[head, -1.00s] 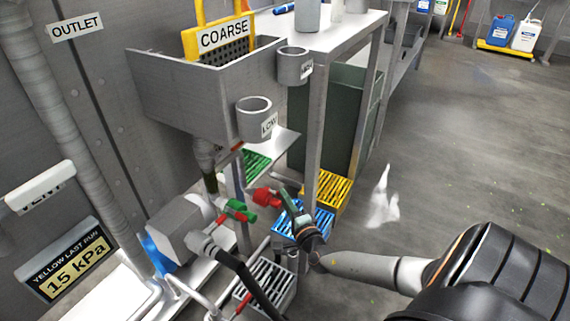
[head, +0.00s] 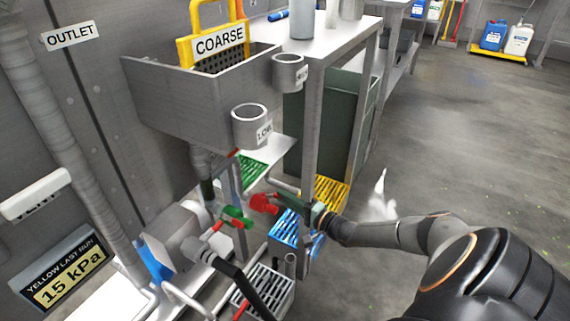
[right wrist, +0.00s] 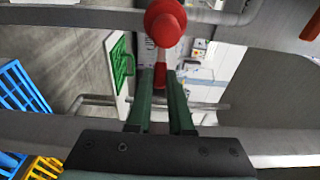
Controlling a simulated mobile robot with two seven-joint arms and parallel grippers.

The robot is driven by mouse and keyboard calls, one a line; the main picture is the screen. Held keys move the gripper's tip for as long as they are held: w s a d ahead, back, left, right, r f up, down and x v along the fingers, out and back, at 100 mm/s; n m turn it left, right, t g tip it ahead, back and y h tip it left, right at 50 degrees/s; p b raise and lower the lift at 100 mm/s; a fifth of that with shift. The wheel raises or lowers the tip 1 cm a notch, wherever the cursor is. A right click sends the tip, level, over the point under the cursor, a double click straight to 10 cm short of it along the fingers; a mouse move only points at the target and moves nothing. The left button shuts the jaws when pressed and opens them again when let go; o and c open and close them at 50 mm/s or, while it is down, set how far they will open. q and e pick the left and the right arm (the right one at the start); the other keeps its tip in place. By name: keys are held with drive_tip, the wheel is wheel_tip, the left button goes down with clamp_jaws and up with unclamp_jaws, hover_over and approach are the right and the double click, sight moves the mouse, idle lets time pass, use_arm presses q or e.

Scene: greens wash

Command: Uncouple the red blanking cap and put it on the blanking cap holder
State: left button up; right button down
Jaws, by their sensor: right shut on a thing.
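The red blanking cap (head: 262,203) is held in front of my right gripper (head: 292,206), which is shut on it. In the right wrist view the cap (right wrist: 165,22) shows at the top centre, with its narrower red part between the green fingertips (right wrist: 160,78). In the head view the cap appears just right of a green coupling (head: 236,217) with a red lever, with a small gap between them. I cannot make out for sure which thing is the blanking cap holder. My left gripper is not in view.
Blue (head: 288,230), yellow (head: 331,190) and grey (head: 268,284) crates stand below and around the gripper. A table leg (head: 309,130) rises close behind it. A black hose (head: 245,282) runs at the front left. The floor at right is open.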

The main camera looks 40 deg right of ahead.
drive_tip(key=shift+w+n+y, duration=0.1)
drive_tip(key=shift+n+y, duration=0.2)
drive_tip(key=shift+y, duration=0.1)
drive_tip(key=c, duration=0.8)
unclamp_jaws()
drive_tip(key=shift+d, duration=0.1)
drive_tip(key=s+d+p, duration=0.2)
drive_tip(key=s+p, duration=0.1)
drive_tip(key=s, duration=0.9)
drive_tip(key=shift+s+p, duration=0.15)
drive_tip(key=shift+p, duration=0.15)
drive_tip(key=shift+d, duration=0.1)
